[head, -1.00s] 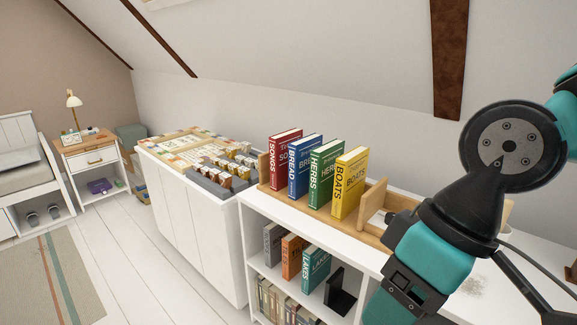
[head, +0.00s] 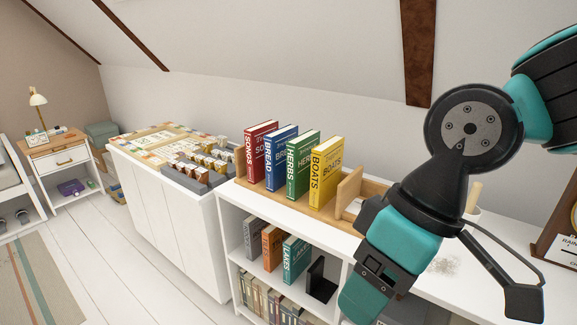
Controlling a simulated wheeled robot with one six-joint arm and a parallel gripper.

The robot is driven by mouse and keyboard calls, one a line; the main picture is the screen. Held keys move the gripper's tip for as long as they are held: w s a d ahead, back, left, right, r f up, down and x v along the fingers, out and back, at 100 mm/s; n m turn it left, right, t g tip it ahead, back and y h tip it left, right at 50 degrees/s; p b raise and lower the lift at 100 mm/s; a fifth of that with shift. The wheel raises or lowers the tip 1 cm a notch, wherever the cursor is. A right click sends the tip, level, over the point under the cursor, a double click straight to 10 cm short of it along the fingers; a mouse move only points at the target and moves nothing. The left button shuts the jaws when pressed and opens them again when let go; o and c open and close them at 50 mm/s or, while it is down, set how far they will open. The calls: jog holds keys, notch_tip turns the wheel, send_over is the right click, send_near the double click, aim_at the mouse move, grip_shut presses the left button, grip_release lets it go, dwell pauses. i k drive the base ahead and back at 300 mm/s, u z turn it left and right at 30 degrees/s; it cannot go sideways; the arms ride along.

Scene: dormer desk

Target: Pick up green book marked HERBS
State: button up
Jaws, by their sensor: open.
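The green book marked HERBS (head: 302,164) stands upright in a wooden rack (head: 349,192) on top of the white shelf unit. Its spine faces me. The blue BREAD book (head: 281,157) is on its left and the yellow BOATS book (head: 326,172) on its right, with narrow gaps showing. The red SONGS book (head: 261,156) is at the left end. My arm crosses the right side of the view, to the right of the books and apart from them.
Lower shelves hold grey, orange and teal LAKES books (head: 296,258) and a black bookend (head: 321,279). A white cabinet (head: 170,213) with trays of small items stands left. The sloped wall rises behind. The white desk top (head: 480,275) extends right. Floor at left is open.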

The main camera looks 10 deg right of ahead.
aim_at(298, 148)
jog(key=u, duration=0.35)
jog(key=i, duration=0.35)
jog(key=u, duration=0.75)
jog(key=i, duration=1.35)
jog(key=z, duration=0.65)
